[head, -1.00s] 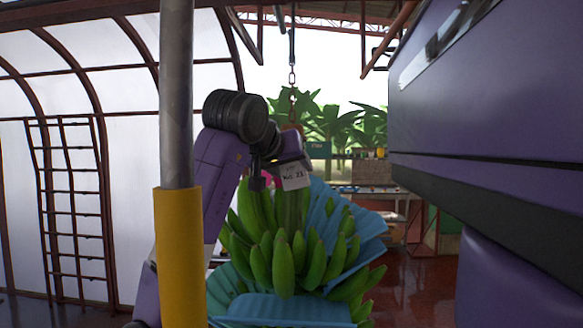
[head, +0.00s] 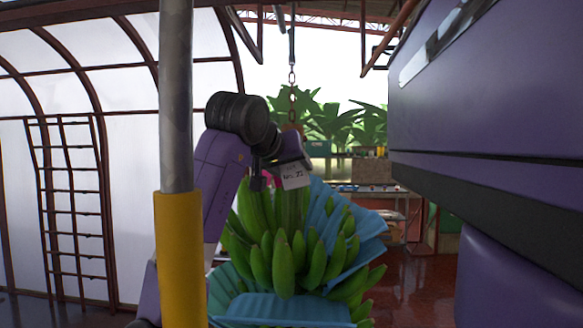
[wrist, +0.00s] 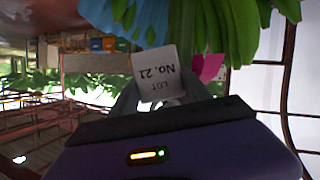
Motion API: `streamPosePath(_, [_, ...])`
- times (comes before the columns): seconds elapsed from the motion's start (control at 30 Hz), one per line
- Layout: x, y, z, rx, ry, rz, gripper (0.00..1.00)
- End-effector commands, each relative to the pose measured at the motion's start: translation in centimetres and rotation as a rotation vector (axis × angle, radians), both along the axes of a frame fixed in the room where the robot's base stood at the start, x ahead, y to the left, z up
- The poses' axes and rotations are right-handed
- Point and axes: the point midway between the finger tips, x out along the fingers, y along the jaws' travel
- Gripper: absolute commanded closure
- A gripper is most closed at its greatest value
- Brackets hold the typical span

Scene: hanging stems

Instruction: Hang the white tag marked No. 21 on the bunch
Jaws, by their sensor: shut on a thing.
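A pink patch (wrist: 208,67) shows beside the tag in the wrist view. I cannot tell whether the tag touches the bunch. The jaws' tips are mostly hidden.
A chain (head: 292,75) hangs above the bunch. A grey post with a yellow sleeve (head: 180,255) stands at the left front. A ladder-like rack (head: 70,210) stands by the white wall. A bench (head: 375,190) is behind at the right.

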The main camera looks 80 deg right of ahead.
Motion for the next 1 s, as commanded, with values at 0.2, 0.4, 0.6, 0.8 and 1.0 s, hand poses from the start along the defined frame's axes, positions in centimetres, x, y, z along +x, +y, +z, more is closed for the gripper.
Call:
streamPosePath(0.2, [0.01,-0.31,0.03,0.0,0.0,-0.001,0.96])
streamPosePath(0.4, [0.03,-0.58,0.02,0.0,0.0,-0.001,0.96])
streamPosePath(0.6, [0.04,-0.81,0.0,0.001,0.0,-0.001,0.96])
streamPosePath(0.8, [0.05,-0.83,-0.03,0.001,0.0,0.0,0.96])
streamPosePath(1.0, [0.05,-0.89,-0.01,0.001,0.0,0.0,0.96])
